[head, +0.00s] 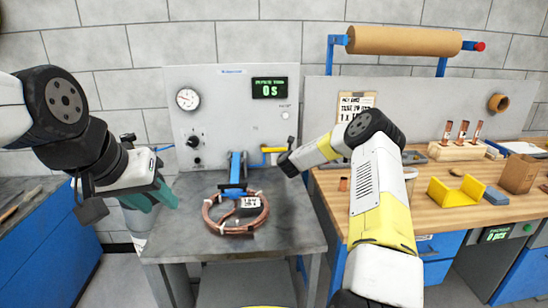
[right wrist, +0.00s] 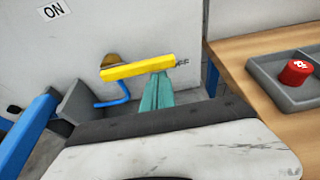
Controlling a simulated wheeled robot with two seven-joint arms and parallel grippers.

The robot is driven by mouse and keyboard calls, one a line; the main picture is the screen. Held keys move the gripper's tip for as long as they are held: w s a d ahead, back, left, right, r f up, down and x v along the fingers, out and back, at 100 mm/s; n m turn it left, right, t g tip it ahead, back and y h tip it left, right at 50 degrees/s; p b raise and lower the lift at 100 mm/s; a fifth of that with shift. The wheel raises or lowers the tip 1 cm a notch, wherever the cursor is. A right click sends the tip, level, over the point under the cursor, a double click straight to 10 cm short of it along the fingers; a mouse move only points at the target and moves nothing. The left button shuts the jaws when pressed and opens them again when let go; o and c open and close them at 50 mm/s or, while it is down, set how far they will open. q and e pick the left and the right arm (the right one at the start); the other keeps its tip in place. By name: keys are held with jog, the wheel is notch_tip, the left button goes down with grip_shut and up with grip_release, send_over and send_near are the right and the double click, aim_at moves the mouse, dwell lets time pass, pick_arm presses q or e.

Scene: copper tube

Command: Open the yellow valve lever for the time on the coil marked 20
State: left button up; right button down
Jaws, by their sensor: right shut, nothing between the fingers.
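The yellow valve lever (head: 273,149) lies roughly level on the grey panel. In the right wrist view the lever (right wrist: 135,68) has its free end pointing right, near a partly hidden label. My right gripper (right wrist: 158,80) is shut and empty, its teal fingertips just below the lever's right half; I cannot tell if they touch. In the head view my right arm hides its fingers. The copper coil (head: 211,222) lies on the grey bench with a white tag (head: 250,202) too small to read surely. My left gripper (head: 154,195) hangs left of the coil; its finger gap is unclear.
The panel's green display (head: 269,88) reads 0 s. A blue clamp-like fixture (head: 236,172) stands behind the coil. An ON label (right wrist: 53,11) is up left of the lever. A grey tray with a red knob (right wrist: 296,71) sits on the wooden bench (head: 460,220) at right.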

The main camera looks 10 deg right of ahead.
aim_at(281, 149)
jog(key=shift+r+n, duration=0.4)
notch_tip(281, 149, up, 2)
jog(key=shift+a+r+n+h, duration=0.1)
jog(key=shift+n+h, duration=0.8)
jog(key=shift+n, duration=0.3)
jog(key=a+r+n+t+h, duration=0.2)
jog(key=a+r+n+h, duration=0.2)
jog(key=n, duration=0.6)
jog(key=shift+a+r, duration=0.85)
jog(key=shift+r, duration=0.1)
jog(key=shift+w+a, duration=0.1)
jog(key=shift+a, duration=0.1)
jog(key=s, duration=0.9)
jog(key=shift+s+d, duration=0.25)
jog(key=shift+d, duration=0.05)
